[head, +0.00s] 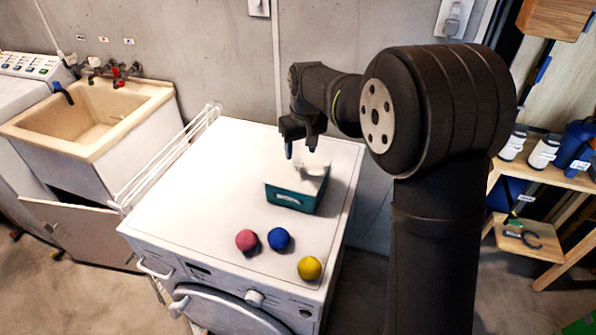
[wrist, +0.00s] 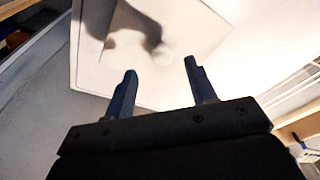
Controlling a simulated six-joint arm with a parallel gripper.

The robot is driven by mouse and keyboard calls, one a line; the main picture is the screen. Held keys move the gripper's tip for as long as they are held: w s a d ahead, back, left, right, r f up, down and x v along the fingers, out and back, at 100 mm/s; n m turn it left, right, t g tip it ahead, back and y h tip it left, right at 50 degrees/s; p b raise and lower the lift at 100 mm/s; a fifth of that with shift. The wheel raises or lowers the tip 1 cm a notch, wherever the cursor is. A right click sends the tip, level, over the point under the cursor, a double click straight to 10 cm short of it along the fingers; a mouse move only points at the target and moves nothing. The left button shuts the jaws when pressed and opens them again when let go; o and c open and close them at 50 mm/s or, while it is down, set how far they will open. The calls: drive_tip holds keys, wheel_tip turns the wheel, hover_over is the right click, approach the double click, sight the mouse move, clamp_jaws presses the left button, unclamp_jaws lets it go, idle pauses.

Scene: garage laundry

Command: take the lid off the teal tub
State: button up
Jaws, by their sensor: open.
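The teal tub (head: 290,198) stands on the white machine top, with its teal front wall showing in the head view. A pale lid (head: 318,172) covers its top, nearly as white as the machine. In the wrist view the lid (wrist: 205,25) is a pale square with a small round knob (wrist: 164,53) and a dark shadow across it. My gripper (head: 300,153) is open and empty above the lid. In the wrist view the gripper (wrist: 160,66) has its two fingers apart, with the knob showing between and beyond the tips. No contact is visible.
A pink ball (head: 246,240), a blue ball (head: 279,239) and a yellow ball (head: 310,268) lie near the front of the white machine (head: 190,205). Its left side is clear. A white rack (head: 170,155) and a sink (head: 95,115) stand to the left, a wooden shelf (head: 550,178) to the right.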

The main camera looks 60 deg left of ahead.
sight(298, 162)
drive_tip(key=f, duration=0.2)
drive_tip(key=a+f, duration=0.1)
drive_tip(key=f, duration=0.1)
drive_tip(key=shift+s+f, duration=0.1)
drive_tip(key=shift+f, duration=0.1)
clamp_jaws()
